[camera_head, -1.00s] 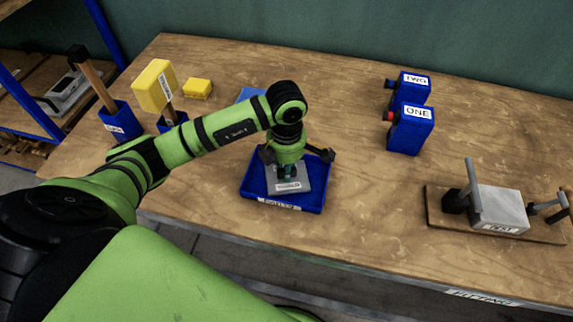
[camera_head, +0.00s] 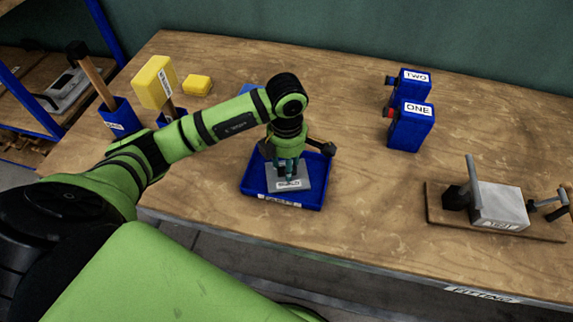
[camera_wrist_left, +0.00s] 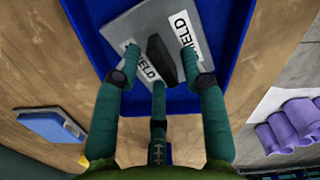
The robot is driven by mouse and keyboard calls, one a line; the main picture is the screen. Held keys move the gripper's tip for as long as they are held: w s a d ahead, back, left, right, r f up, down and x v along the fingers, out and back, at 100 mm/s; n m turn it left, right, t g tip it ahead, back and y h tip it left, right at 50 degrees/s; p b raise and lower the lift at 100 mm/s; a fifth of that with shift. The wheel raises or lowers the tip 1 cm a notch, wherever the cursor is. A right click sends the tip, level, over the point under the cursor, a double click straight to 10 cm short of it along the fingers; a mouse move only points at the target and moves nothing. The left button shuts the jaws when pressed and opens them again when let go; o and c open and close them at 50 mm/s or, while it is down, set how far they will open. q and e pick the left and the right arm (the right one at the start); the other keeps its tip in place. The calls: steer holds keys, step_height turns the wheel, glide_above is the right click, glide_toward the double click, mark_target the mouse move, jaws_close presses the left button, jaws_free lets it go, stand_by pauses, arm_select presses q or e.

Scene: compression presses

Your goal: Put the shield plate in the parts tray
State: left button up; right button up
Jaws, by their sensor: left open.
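The shield plate (camera_head: 302,181) is a grey flat plate with white labels. It lies inside the blue parts tray (camera_head: 318,193) on the table, turned at an angle to the tray's walls in the wrist view. A dark handle (camera_wrist_left: 160,60) stands up from its middle. My left gripper (camera_head: 289,178) is right above the plate, pointing down. In the left wrist view its teal fingers (camera_wrist_left: 160,76) are open around the handle; I cannot tell whether any touches it. My right gripper is not in view.
Blue boxes marked ONE (camera_head: 410,130) and TWO (camera_head: 415,88) stand at the back right. A grey fixture (camera_head: 500,208) on a wooden base is at the right. Yellow blocks (camera_head: 196,85) and a hammer in a blue holder (camera_head: 119,119) are at the left. The middle right of the table is clear.

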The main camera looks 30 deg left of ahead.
arm_select(q)
step_height(320, 180, up, 11)
steer(key=b, duration=0.1)
steer(key=shift+b, duration=0.4)
